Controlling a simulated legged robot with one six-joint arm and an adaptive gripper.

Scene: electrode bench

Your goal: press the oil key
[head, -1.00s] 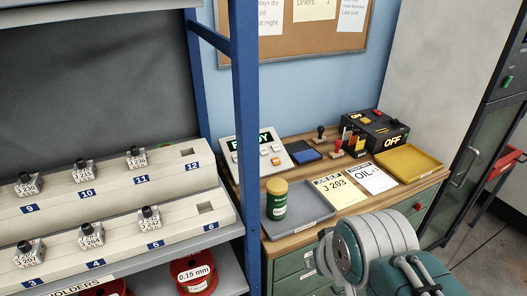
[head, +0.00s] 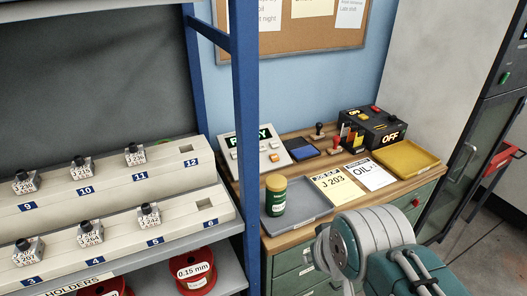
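A light grey sloped key panel (head: 282,162) stands on the wooden bench against the blue wall. Its dark display shows green lettering that looks like READY. The panel has several small keys, one of them an orange key (head: 275,157); key labels are too small to read, so I cannot tell which is the oil key. The blue rack post hides the panel's left part. My gripper is out of the picture; only my grey and teal arm links show at the lower right, in front of the bench.
A green jar (head: 276,195) stands in a grey tray (head: 305,212). Paper cards (head: 368,175), a blue pad (head: 304,148), stamps, a black box marked OFF (head: 372,126) and a yellow tray (head: 408,158) share the bench. The blue post (head: 245,130) edges the rack at left.

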